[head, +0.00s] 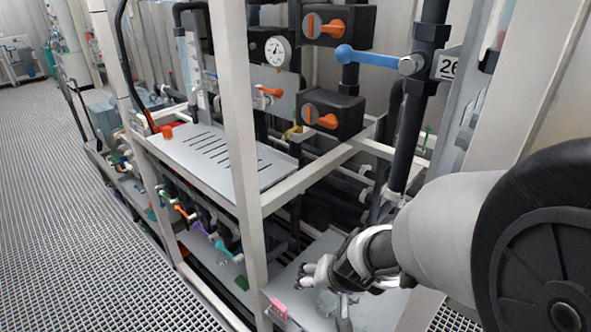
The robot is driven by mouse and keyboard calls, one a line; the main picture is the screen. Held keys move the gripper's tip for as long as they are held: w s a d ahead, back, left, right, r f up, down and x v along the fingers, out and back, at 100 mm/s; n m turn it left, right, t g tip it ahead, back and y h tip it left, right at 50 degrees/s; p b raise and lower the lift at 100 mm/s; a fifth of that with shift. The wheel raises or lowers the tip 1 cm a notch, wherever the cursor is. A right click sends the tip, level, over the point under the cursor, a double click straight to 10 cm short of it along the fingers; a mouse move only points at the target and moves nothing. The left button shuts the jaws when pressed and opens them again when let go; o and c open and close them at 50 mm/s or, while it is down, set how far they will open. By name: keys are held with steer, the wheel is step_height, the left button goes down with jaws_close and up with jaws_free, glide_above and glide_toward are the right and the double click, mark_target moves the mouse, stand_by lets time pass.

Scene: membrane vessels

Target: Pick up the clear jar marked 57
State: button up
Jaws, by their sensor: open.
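My gripper (308,276) is in the lower middle of the head view, black and silver, with its fingers toward the left. It is open, and I see nothing held in it. A small clear, round-looking vessel (326,302) stands on the low grey shelf (377,311) just below my gripper, apparently apart from the fingers. It may be the clear jar, but no number 57 can be read on it. My gripper and wrist hide part of the shelf around it.
A pale frame post (243,150) rises left of my gripper. A pink object (277,310) lies on the shelf edge near it. A slotted grey panel (215,155), dark pipes and orange-handled valves (321,118) stand behind. Grating floor (70,230) is open at left.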

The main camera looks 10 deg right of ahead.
steer(key=d+f+m+g+h+p, duration=0.1)
steer(key=d+f+m+h+p, duration=0.1)
steer(key=d+f, duration=0.3)
steer(key=m+g+h, duration=0.1)
steer(key=h, duration=0.1)
glide_toward(358, 321)
steer(key=b+x, duration=0.6)
steer(key=b, duration=0.1)
steer(key=shift+w+d+f, duration=0.15)
steer(key=shift+w+d, duration=0.25)
steer(key=shift+d, duration=0.05)
steer(key=shift+w+d+f+b, duration=0.1)
steer(key=shift+w+f+b, duration=0.1)
steer(key=shift+f+b, duration=0.15)
steer(key=f+b, duration=0.2)
steer(key=f, duration=0.1)
steer(key=f+b, duration=0.2)
steer(key=shift+w+d, duration=0.25)
steer(key=shift+d, duration=0.05)
steer(key=shift+w+f, duration=0.1)
steer(key=shift+f, duration=0.1)
steer(key=shift+r, duration=0.15)
steer(key=shift+c, duration=0.5)
steer(key=c, duration=1)
